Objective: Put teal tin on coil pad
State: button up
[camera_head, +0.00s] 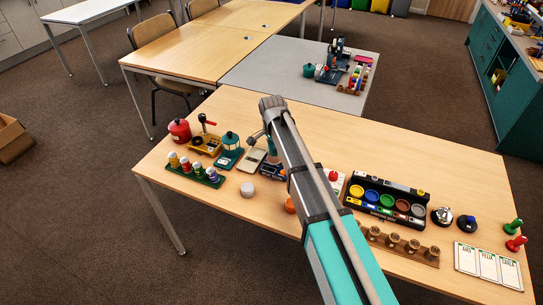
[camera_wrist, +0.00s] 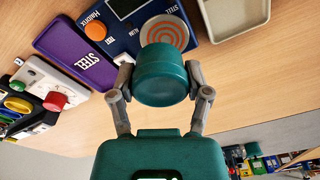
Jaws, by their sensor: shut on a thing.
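The teal tin (camera_wrist: 161,72) is gripped between the two grey fingers of my gripper (camera_wrist: 161,84) in the wrist view. The coil pad (camera_wrist: 170,31), a pale disc with an orange spiral, lies on a dark blue board (camera_wrist: 125,34) just beyond the tin. The tin overlaps the pad's near edge in this view; I cannot tell the gap between them. In the head view my arm hides most of the gripper and the pad; part of the blue board (camera_head: 266,171) shows beside it.
An orange disc (camera_wrist: 96,31) is on the same board. A purple tray (camera_wrist: 72,52) and a beige tray (camera_wrist: 236,15) flank it. A control box with a red knob (camera_wrist: 54,101) stands at left. In the head view, a rack of coloured cups (camera_head: 388,177) stands right of my arm.

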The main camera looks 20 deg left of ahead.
aim_at(274, 159)
jog(key=shift+f, duration=0.1)
jog(key=shift+w+a+f+b, duration=0.2)
jog(key=shift+w+f+b, duration=0.2)
jog(key=shift+f+b, duration=1.55)
jog(key=shift+b, duration=0.1)
jog(key=shift+f, duration=0.1)
jog(key=o, duration=1.3)
jog(key=shift+r, duration=0.2)
jog(key=r+p, duration=0.8)
jog(key=s+r+p, duration=0.1)
jog(key=r+p, duration=0.3)
jog(key=shift+a, duration=0.1)
